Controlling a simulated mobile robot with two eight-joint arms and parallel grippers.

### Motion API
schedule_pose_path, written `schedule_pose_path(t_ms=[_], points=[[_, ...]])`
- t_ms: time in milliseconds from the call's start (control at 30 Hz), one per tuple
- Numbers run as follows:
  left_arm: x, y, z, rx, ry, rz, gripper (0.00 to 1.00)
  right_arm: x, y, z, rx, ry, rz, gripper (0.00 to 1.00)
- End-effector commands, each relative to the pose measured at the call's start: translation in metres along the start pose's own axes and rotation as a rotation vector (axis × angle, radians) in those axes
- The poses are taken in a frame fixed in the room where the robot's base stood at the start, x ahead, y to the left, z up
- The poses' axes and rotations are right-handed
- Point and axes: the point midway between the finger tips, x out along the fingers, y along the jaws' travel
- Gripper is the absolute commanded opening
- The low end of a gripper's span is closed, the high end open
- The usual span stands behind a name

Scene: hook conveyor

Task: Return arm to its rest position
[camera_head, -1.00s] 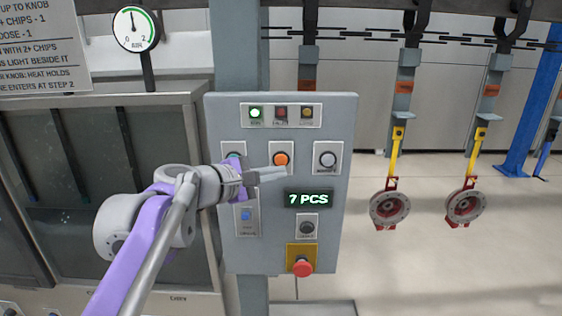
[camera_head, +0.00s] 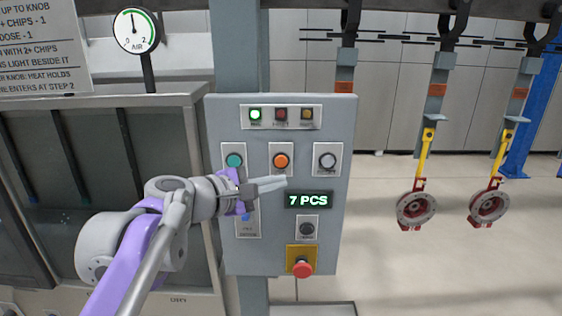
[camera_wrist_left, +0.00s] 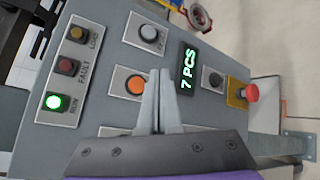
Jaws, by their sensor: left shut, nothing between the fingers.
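My left gripper (camera_head: 270,185) is shut and empty in the head view, in front of the grey control panel (camera_head: 335,125). Its tips lie just below the orange button (camera_head: 281,161) in the picture. The green button (camera_head: 234,161) is in clear view above my wrist. In the left wrist view, the shut fingers (camera_wrist_left: 160,75) point up the picture beside the orange button (camera_wrist_left: 135,84), between it and the display (camera_wrist_left: 187,67). I cannot tell how far they are from the panel face. My right gripper is not in view.
The display (camera_head: 308,200) reads 7 PCS and the green run lamp (camera_head: 255,114) is lit. A red emergency button (camera_head: 302,268) sits low on the panel. Red ring parts (camera_head: 416,209) hang from yellow hooks on an overhead conveyor at right. An air gauge (camera_head: 136,31) stands at upper left.

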Motion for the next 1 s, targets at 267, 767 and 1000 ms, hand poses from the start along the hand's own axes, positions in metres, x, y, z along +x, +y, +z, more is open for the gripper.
schedule_pose_path(t_ms=[267,767,1000], points=[[-0.03,-0.1,-0.03,0.373,0.085,-0.204,0.0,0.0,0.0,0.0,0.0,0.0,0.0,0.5],[-0.18,-0.365,-0.16,1.363,0.193,-0.982,0.0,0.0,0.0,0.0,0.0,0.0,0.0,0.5],[-0.202,-0.388,-0.175,1.461,0.191,-1.093,0.0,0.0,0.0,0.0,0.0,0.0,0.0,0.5]])
